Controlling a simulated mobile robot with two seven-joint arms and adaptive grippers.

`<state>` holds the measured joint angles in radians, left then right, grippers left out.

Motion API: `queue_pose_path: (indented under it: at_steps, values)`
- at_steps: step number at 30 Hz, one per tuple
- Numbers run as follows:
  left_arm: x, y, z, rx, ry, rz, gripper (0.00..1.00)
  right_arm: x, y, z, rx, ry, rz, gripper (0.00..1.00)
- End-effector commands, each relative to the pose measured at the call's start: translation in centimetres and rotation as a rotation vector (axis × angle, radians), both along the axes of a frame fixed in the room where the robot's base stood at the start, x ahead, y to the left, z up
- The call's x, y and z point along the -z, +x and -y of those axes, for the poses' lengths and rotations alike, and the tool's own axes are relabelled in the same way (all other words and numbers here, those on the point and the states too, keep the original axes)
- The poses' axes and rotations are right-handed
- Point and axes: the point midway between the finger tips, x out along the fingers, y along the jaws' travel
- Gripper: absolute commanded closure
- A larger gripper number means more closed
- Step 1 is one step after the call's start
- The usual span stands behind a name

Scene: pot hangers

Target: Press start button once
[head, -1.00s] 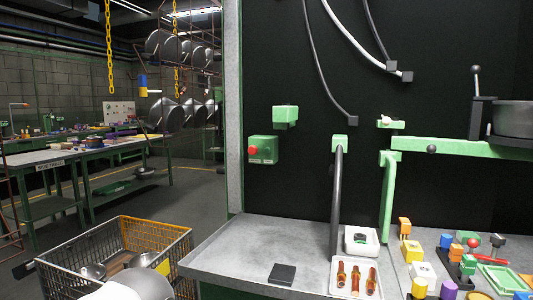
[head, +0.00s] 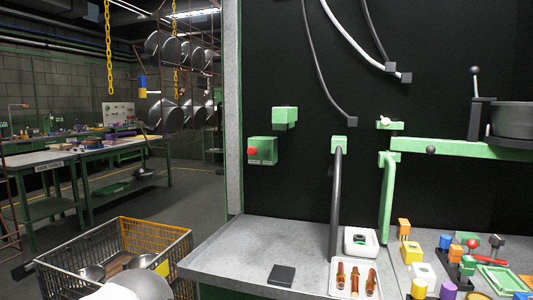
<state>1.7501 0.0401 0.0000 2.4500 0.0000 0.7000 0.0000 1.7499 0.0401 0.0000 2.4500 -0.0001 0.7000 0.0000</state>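A green control box (head: 268,146) is fixed to the black back panel, left of centre. It has a red button (head: 252,152) at its left and small labels along its lower edge, too small to read. A separate start button cannot be made out clearly on the box. Neither of my grippers shows in the head view. A white rounded part at the bottom left edge may be mine.
A grey worktop (head: 235,250) lies below the box, with a dark square pad (head: 281,275) and a white tray (head: 342,288) of orange-handled parts. A dark upright post (head: 336,205) stands right of the box. A wire basket (head: 80,265) holding metal pots stands left.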

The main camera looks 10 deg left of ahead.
Motion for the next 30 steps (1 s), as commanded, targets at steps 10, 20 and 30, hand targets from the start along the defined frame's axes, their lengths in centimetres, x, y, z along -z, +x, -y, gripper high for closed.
queue_pose_path:
  at_steps: [10, 20, 30]
  values:
    - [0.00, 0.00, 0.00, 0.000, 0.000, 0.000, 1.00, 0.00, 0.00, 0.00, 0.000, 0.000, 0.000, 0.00]
    - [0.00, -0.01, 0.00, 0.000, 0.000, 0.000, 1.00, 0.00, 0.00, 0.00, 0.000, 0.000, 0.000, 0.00]
    - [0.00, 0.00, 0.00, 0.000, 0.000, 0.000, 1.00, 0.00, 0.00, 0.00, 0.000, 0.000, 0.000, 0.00]
